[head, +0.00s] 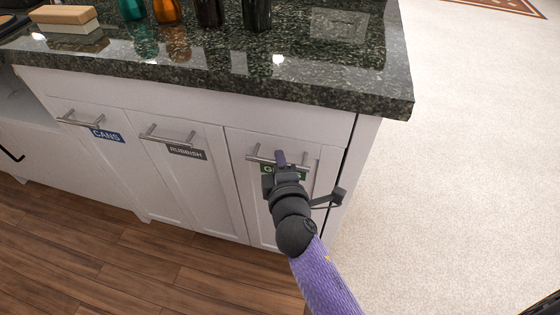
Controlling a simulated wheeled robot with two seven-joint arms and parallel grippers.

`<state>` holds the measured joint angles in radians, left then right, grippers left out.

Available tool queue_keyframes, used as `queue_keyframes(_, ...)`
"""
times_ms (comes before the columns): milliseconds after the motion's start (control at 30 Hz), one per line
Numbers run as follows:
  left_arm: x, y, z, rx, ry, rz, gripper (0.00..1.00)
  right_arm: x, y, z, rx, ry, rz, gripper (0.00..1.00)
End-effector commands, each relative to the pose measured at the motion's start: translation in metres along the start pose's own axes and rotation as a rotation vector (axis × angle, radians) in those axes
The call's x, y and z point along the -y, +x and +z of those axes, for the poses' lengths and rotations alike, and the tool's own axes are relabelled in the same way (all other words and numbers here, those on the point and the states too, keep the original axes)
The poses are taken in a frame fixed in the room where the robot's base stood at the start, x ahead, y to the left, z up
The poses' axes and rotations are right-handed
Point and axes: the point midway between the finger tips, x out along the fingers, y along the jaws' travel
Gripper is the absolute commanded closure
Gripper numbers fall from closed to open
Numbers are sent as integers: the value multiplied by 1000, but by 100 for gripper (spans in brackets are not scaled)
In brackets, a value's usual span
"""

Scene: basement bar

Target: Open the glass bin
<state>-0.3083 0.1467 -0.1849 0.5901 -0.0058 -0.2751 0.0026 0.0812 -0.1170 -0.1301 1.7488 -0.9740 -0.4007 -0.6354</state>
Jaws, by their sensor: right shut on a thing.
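The glass bin (237,172) is the rightmost white front of the counter, with a green label (266,169) that is mostly hidden behind my gripper. Its metal bar handle (258,158) runs across near the top of the front. My right gripper (281,160) is at the handle, its fingers closed around the middle of the bar. The front looks flush with the cabinet, though its right edge shows a dark gap beside the side panel. My left gripper is not in view.
The cans bin (85,155) and the rubbish bin (183,180) stand to the left, each with a bar handle. Wood floor (120,255) in front and pale carpet (470,150) at right are clear.

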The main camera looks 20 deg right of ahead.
Motion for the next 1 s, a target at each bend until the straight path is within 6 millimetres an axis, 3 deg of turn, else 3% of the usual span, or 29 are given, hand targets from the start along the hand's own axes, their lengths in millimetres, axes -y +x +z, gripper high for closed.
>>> queue_keyframes(1000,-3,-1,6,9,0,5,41,0,0,1,0,0,-2,100)
